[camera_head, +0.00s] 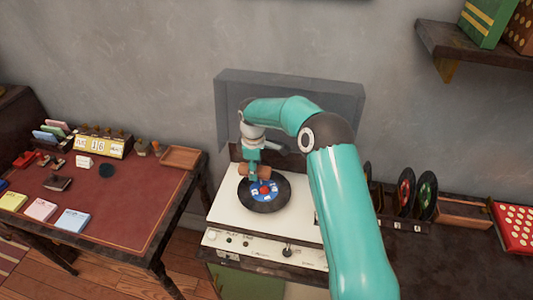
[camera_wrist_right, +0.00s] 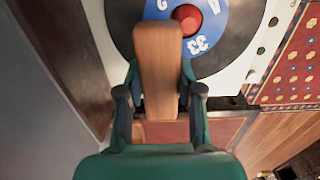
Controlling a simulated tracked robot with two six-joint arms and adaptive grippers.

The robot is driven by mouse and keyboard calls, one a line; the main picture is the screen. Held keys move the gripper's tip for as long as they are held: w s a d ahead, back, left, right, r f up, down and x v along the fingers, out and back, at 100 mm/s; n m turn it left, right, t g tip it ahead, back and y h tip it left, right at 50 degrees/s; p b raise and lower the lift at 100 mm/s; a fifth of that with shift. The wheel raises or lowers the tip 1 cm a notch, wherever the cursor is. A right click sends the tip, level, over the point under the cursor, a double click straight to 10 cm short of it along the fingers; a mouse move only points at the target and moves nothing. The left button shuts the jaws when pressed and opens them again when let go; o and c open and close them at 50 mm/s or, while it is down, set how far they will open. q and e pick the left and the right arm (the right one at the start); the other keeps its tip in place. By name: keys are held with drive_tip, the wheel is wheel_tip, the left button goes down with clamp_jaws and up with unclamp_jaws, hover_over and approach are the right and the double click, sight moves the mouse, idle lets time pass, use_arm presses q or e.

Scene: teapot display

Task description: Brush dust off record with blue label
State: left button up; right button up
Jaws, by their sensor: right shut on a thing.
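The record with the blue label (camera_head: 275,205) lies flat on the turntable (camera_head: 225,214), with a red piece at its centre. It also shows in the right wrist view (camera_wrist_right: 121,22). My right gripper (camera_head: 253,171) is above the back left part of the record. It is shut on a wooden brush (camera_wrist_right: 157,75), which also shows in the head view (camera_head: 243,169). The brush is over the record's edge and label in the wrist view; I cannot tell whether its underside touches the record. My left gripper is not in view.
A raised translucent lid (camera_head: 290,85) stands behind the turntable. Several upright records (camera_head: 406,190) stand in a rack at the right. A desk (camera_head: 120,205) with a calendar (camera_head: 102,146) and papers is at the left. A shelf (camera_head: 480,48) juts out at the upper right.

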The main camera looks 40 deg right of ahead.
wheel_tip(320, 180, up, 4)
drive_tip(key=shift+f+p, duration=0.2)
drive_tip(key=shift+p, duration=0.65)
drive_tip(key=shift+w+a+r+p, duration=0.15)
drive_tip(key=shift+r+p, duration=0.15)
drive_tip(key=shift+r, duration=0.5)
